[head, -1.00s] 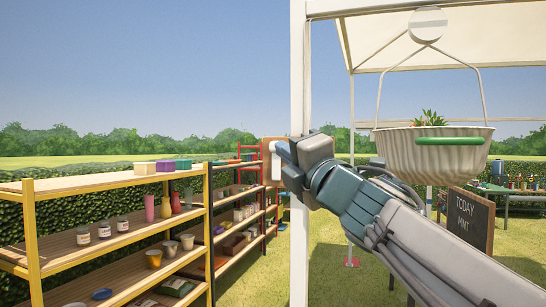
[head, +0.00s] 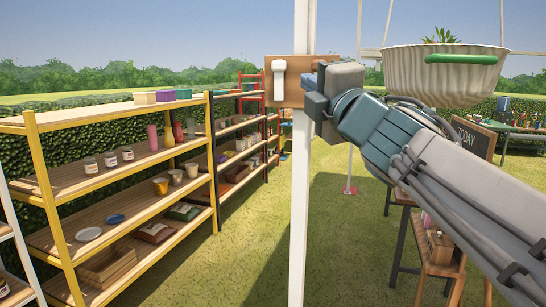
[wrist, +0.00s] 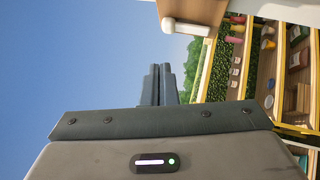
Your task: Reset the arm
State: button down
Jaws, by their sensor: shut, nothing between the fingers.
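My arm reaches in from the lower right of the head view. My gripper (head: 312,88) is at its end, raised in front of the white post (head: 301,190). It is beside a wooden board with a white knob or switch (head: 279,80) fixed to the post. In the wrist view my gripper (wrist: 160,82) has its dark fingers together, with nothing between them. The white switch (wrist: 186,27) shows there above and to the right of the fingers, apart from them.
A yellow-framed shelf (head: 60,240) with jars, cups and plates stands at the left. A hanging planter (head: 445,75) with a green handle is close above my arm. A chalkboard (head: 475,137) and a wooden stand (head: 440,262) are at the right. Grass between shelf and post is clear.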

jog(key=d+f+m+g+h, duration=0.3)
jog(key=d+f+m+h, duration=0.2)
jog(key=f+m, duration=0.45)
jog(key=d+f+m+g+h, duration=0.35)
jog(key=d+f+m, duration=0.2)
jog(key=f, duration=0.75)
jog(key=s+a+f+m+g, duration=0.1)
jog(key=s+f+m+g, duration=0.3)
jog(key=s+f, duration=0.5)
jog(key=s+a+f+m+g, duration=0.1)
jog(key=s+f+m+g, duration=0.4)
jog(key=f, duration=0.8)
jog(key=s+g+y, duration=0.1)
jog(key=s, duration=0.2)
jog(key=shift+s+a, duration=0.35)
jog(key=shift+s, duration=0.05)
jog(key=shift+f, duration=0.1)
